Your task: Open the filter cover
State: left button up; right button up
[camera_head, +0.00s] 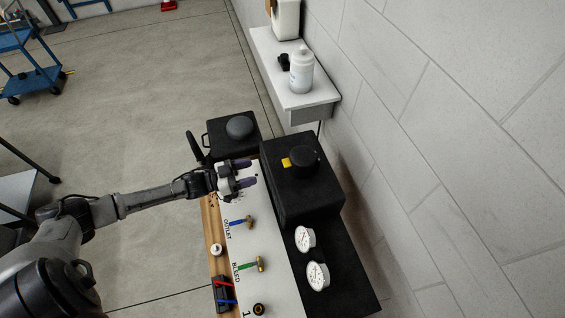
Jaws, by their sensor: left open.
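Two black housings stand on the panel bench; neither is labelled as the filter. The nearer, larger black housing (309,203) has a round black cap (303,159) on top with a yellow tab (287,162) at its left. The farther, smaller black housing (225,143) has a round dark knob (239,127) on top and a thin loop handle on its left side. My left gripper (247,173) is open and empty, its purple fingertips pointing right, just left of the larger housing. Whether it touches the housing I cannot tell. My right gripper is not in view.
The white panel (268,230) carries a blue-handled outlet valve (241,222) and a green-handled bleed valve (251,264). Two gauges (305,238) sit at right. A shelf (307,97) with a white bottle (301,70) is on the block wall behind.

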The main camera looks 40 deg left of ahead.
aim_at(287, 162)
pick_arm(q)
jog(key=p+x, duration=0.1)
jog(key=x, duration=1)
jog(key=shift+w+d, duration=0.15)
jog(key=shift+w, duration=0.1)
jog(key=shift+r, duration=0.1)
grip_shut()
